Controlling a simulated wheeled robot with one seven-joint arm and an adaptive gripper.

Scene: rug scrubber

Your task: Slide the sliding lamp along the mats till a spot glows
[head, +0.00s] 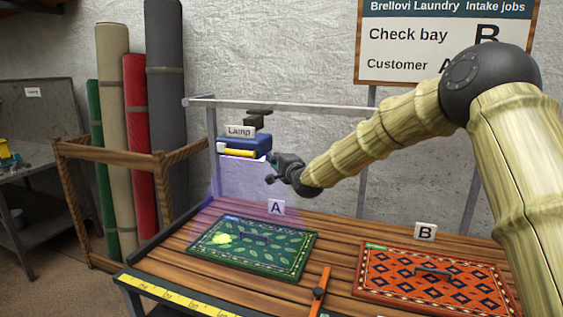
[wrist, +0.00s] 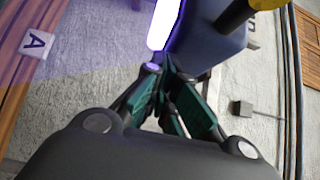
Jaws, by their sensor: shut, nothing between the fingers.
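The sliding lamp (head: 246,146) is a blue box with a yellow bar, hanging from a rail above mat A at the left. It casts violet light down. A yellow-green spot (head: 221,239) glows on the left part of the green leaf-patterned mat (head: 262,265) in bay A. The red diamond-patterned mat (head: 437,287) lies in bay B under the rail's right side. My gripper (head: 272,169) is shut and empty, close to the lamp's lower right side; I cannot tell whether it touches. In the wrist view the fingers (wrist: 165,70) are just below the blue lamp body (wrist: 212,35) and its bright tube.
The metal rail (head: 320,106) runs above the slatted wooden table. An orange divider (head: 320,290) stands between the mats, and a yellow ruler (head: 175,294) lines the front edge. Rolled rugs (head: 135,130) stand in a wooden rack at left. A sign (head: 420,40) reads "Check bay B".

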